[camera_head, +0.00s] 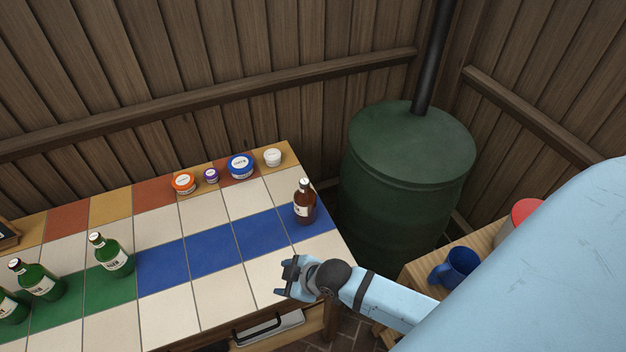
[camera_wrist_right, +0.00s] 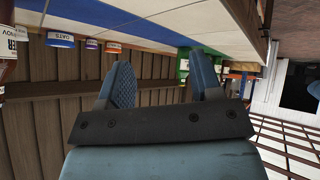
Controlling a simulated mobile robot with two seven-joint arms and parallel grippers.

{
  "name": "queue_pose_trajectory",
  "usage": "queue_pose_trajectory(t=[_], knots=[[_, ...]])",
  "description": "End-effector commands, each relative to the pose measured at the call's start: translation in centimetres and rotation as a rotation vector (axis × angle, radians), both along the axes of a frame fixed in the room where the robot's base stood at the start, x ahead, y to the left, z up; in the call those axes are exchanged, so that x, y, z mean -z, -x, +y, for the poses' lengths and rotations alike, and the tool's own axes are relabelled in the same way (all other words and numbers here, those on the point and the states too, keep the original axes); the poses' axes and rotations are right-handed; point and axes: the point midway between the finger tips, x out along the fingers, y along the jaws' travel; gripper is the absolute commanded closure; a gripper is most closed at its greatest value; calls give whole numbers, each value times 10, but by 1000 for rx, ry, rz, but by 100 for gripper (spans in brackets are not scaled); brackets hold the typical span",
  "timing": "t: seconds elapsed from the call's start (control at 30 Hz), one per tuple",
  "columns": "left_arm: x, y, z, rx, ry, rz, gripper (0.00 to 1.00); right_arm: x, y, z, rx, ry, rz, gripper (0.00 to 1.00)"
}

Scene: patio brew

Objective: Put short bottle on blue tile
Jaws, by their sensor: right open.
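A small brown bottle (camera_head: 304,205) with a white cap and pale label stands upright on the right end of the blue tile row (camera_head: 214,246). In the right wrist view, part of a brown bottle (camera_wrist_right: 7,48) shows at the left edge. Several green bottles (camera_head: 113,257) stand on the green tiles at the left of the counter. I cannot tell for certain which bottle is the short one. My right gripper (camera_head: 287,277) is open and empty over the white tiles at the counter's front, nearer me than the brown bottle. Its fingers (camera_wrist_right: 164,85) show apart in the wrist view.
Several lidded jars, including a blue one (camera_head: 240,165) and an orange one (camera_head: 184,183), stand along the counter's back edge. A green barrel (camera_head: 405,180) stands beyond the right end. A side table with a blue mug (camera_head: 455,268) is at right. The middle blue tiles are clear.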

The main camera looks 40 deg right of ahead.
Motion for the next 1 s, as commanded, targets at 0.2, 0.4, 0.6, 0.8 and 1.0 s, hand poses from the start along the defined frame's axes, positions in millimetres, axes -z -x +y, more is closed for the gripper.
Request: queue_pose_trajectory(t=[0.2, 0.4, 0.6, 0.8, 1.0], knots=[[0, 0, 0, 0, 0, 1, 57, 1, 69, -5, 314, -228, -47, 41], [1, 0, 0, 0, 0, 1, 57, -3, 90, -11, 409, -298, -71, 41], [1, 0, 0, 1, 0, 1, 57, -3, 90, -12, 411, -301, -74, 41], [-14, 1, 0, 0, -2, 3, 57, -18, 90, -13, 414, -298, -74, 41], [-12, 0, 2, -5, -2, -5, 57, -14, 90, -14, 414, -298, -75, 41]])
